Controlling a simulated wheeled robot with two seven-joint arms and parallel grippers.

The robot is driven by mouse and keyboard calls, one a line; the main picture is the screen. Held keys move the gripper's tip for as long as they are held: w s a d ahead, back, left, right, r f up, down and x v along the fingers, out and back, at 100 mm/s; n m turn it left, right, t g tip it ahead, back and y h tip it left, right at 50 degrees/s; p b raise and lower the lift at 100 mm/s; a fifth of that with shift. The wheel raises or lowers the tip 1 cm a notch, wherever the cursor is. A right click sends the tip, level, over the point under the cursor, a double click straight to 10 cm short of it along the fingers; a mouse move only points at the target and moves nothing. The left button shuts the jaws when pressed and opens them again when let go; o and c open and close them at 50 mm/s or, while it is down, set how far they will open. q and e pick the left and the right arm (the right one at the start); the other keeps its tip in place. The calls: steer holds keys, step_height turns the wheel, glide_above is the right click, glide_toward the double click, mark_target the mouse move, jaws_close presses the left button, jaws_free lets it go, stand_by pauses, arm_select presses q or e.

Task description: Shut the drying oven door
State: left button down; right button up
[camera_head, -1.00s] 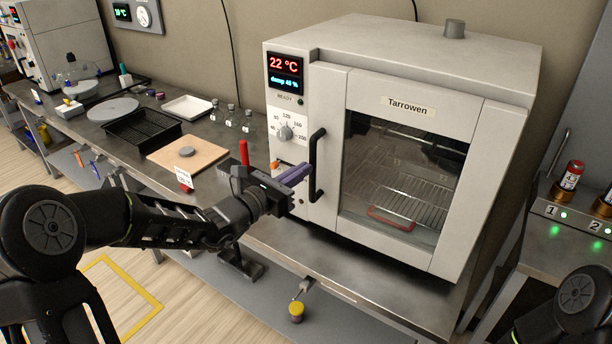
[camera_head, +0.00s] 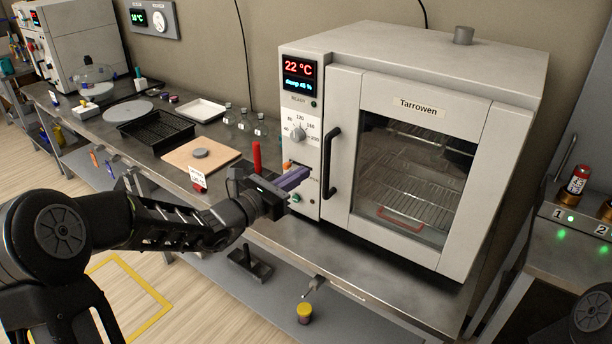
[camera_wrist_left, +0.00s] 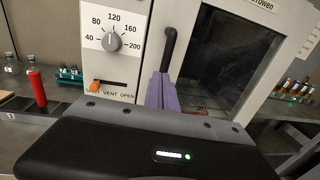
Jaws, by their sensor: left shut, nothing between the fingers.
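The drying oven (camera_head: 420,60) is a large pale box labelled Tarrowen. Its door (camera_head: 482,190) has a glass window and lies flush or nearly flush with the front; I cannot tell whether it is latched. The black door handle (camera_head: 330,165) is a vertical bar on the door's left side, and it also shows in the left wrist view (camera_wrist_left: 168,50). My left gripper (camera_head: 295,178) is shut and empty, its purple fingers just left of the handle and apart from it. In the left wrist view the fingers (camera_wrist_left: 160,92) point toward the oven front. My right gripper is out of view.
A dial (camera_head: 298,133) and an orange vent slider (camera_head: 287,165) sit on the oven's left panel. A numbered rack (camera_head: 575,215) stands at the right.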

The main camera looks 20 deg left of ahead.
arm_select(q)
steer(key=a+b+v, duration=0.1)
steer(key=v, duration=0.7)
steer(key=shift+f, duration=0.2)
steer(key=shift+s+a, duration=0.15)
